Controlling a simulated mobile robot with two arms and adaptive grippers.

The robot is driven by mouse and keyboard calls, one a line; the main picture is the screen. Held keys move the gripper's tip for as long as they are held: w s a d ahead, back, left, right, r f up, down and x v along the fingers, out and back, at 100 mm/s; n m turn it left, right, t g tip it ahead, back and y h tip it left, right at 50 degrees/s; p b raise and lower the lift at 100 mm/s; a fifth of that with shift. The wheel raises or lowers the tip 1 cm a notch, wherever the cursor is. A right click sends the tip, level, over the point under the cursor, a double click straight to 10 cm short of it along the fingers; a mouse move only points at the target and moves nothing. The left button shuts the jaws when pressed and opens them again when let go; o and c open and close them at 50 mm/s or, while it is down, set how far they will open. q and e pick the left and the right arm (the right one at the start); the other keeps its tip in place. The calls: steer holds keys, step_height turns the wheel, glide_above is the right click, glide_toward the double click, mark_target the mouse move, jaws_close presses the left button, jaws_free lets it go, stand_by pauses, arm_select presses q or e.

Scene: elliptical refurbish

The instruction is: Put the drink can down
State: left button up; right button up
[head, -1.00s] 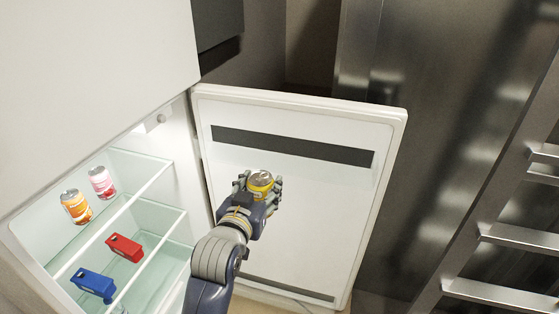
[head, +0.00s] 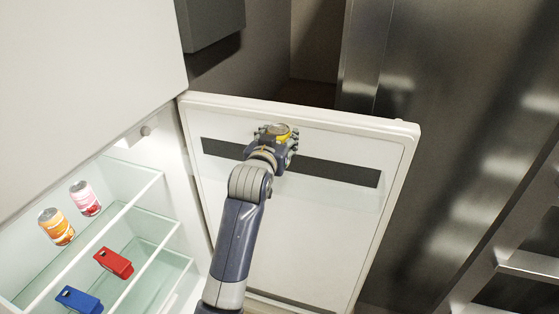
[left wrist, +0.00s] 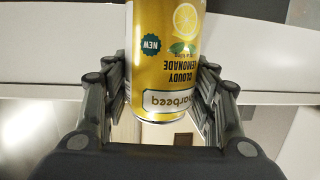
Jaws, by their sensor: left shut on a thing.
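A yellow lemonade drink can (left wrist: 165,60) is between the fingers of my left gripper (left wrist: 160,100) in the left wrist view, its label upside down there. In the head view my left gripper (head: 277,143) is shut on the can (head: 280,131), in front of the upper part of the open fridge door (head: 290,215). The fingers hide most of the can in the head view. My right gripper is not in view.
The open fridge at left has glass shelves (head: 142,192). An orange can (head: 57,227) and a pink can (head: 85,198) stand on the upper shelf. A red carton (head: 114,263) and a blue carton (head: 78,300) are lower.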

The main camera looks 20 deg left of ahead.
arm_select(q)
steer(key=f, duration=0.2)
steer(key=shift+s+f, duration=0.3)
steer(key=shift+f, duration=0.05)
steer(key=shift+w+f+p, duration=0.25)
steer(key=shift+f+p, duration=0.15)
steer(key=shift+f, duration=1.1)
steer(key=shift+s+r, duration=0.1)
steer(key=shift+s, duration=0.05)
steer(key=shift+f, duration=0.2)
steer(key=o, duration=1.3)
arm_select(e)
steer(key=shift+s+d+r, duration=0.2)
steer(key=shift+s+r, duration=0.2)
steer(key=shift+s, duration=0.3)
